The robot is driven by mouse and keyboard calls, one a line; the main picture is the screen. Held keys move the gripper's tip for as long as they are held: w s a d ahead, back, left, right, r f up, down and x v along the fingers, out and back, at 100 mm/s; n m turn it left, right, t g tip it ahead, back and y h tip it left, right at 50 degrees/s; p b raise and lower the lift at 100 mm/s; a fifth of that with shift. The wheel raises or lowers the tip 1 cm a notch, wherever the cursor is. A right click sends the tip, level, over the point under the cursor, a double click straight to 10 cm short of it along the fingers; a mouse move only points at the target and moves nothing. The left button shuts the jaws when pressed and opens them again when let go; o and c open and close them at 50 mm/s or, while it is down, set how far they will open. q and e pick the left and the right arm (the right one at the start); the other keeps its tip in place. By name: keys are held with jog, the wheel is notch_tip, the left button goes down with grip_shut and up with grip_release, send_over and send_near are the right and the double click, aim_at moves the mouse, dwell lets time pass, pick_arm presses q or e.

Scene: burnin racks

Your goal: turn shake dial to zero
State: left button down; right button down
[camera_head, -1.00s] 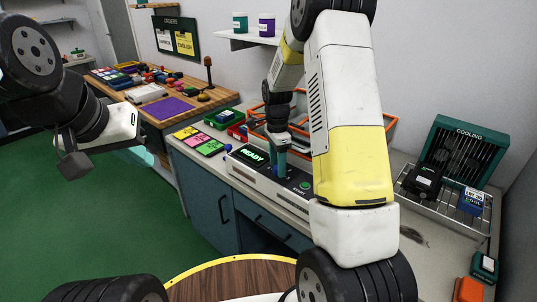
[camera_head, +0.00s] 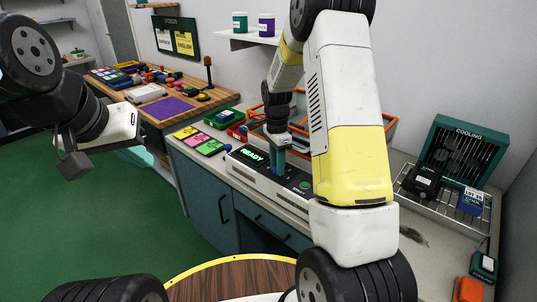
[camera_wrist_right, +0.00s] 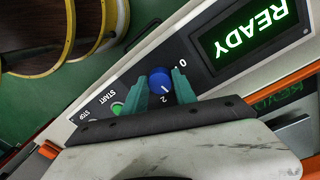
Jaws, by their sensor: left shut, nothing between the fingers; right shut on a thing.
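The shake dial (camera_wrist_right: 160,80) is a round blue knob with a white pointer line on the machine's dark front panel, with the marks 0, 1 and 2 around it. In the right wrist view the two green fingertips of my right gripper (camera_wrist_right: 160,86) are shut on the dial, one on each side. In the head view my right gripper (camera_head: 278,165) reaches down to the front of the machine (camera_head: 243,165), whose green display reads READY (camera_wrist_right: 249,29). The fingers hide the dial there. My left gripper (camera_head: 75,163) is shut and empty over the green floor at the left.
A green START button (camera_wrist_right: 117,108) and the word STOP are beside the dial. Coloured cards (camera_head: 198,141) lie left of the machine. A cooling rack (camera_head: 455,190) with several items stands at the right. An orange-framed rack is behind the machine.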

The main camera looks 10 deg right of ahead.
jog(key=n, duration=0.7)
jog(key=shift+s+n, duration=0.1)
jog(key=shift+n, duration=0.2)
jog(key=n, duration=0.4)
jog(key=shift+t+h, duration=0.3)
jog(key=shift+s+d+n, duration=0.1)
jog(key=shift+n, duration=2)
jog(key=c, duration=1)
grip_release()
